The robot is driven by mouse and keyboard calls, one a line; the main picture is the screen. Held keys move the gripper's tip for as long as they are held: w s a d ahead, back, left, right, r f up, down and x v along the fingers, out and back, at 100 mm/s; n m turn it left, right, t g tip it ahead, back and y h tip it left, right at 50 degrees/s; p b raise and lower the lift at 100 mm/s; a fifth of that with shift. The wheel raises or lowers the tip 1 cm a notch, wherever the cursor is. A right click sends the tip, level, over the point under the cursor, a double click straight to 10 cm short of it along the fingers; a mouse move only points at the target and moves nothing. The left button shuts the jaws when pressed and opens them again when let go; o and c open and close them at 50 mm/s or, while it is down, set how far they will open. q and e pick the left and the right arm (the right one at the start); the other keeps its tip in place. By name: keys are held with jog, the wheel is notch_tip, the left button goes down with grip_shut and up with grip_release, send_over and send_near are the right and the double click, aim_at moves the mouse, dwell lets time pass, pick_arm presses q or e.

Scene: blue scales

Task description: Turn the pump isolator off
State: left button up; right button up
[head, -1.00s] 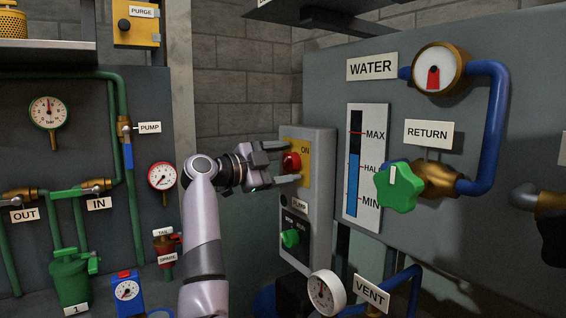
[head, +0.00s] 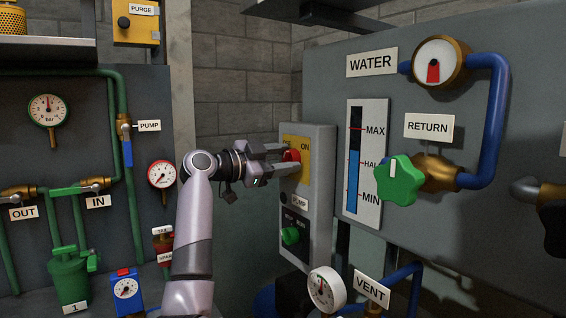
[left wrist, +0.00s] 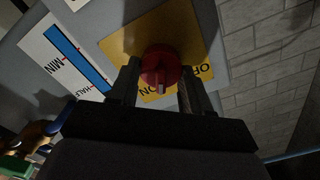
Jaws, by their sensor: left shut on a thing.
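The pump isolator is a grey box (head: 319,180) with a yellow plate (head: 302,144) and a red rotary knob (head: 291,156), above a small PUMP label (head: 299,200). My left gripper (head: 287,160) is at the knob, shut on it with a finger on either side. In the left wrist view the red knob (left wrist: 160,66) sits between the fingers (left wrist: 160,88) on the yellow plate (left wrist: 188,28). There the ON and OFF lettering appears upside down, and the knob's pale-tipped handle lies close to ON. My right gripper is not in view.
A green knob (head: 290,235) is lower on the same box. To the right are the level gauge (head: 354,170), the green RETURN handwheel (head: 398,181) and blue pipe (head: 494,125). A white dial (head: 321,289) stands below. Green pipework and the PUMP valve (head: 126,145) are at left.

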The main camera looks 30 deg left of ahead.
pick_arm(q)
jog(key=n, duration=0.3)
jog(key=shift+n+p, duration=0.3)
jog(key=shift+n, duration=0.1)
jog(key=n+p, duration=0.1)
jog(key=n, duration=0.2)
jog(key=shift+a+n, duration=0.1)
jog(key=shift+n, duration=0.2)
jog(key=shift+w+a+f+n+p, duration=0.1)
jog(key=shift+n+p, duration=1.6)
jog(key=shift+n, duration=1.6)
jog(key=o, duration=1.1)
